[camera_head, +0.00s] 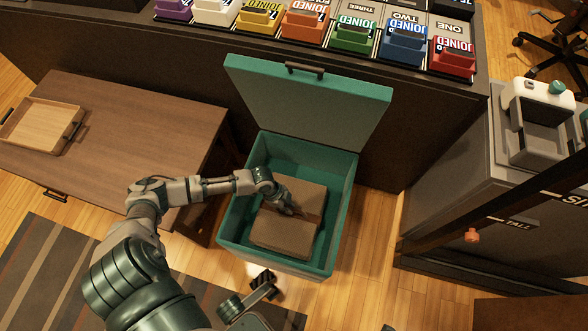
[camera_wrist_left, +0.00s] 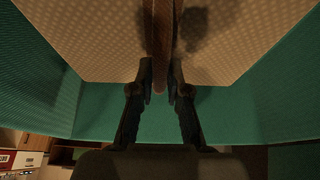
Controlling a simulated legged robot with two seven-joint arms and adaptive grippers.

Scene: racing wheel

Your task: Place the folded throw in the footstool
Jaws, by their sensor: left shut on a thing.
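The footstool (camera_head: 228,230) is a teal open box with its lid (camera_head: 310,100) raised at the back. The folded throw (camera_head: 283,235) is brown and lies inside the box, within its walls. My left gripper (camera_head: 296,209) reaches down into the box from the left and is shut on the throw's middle.
A wooden table (camera_head: 140,125) with a light tray (camera_head: 42,125) stands at left. A dark counter with several coloured bins (camera_head: 355,35) is behind the lid. A grey cabinet (camera_head: 465,165) stands at right. Wooden floor is clear between box and cabinet.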

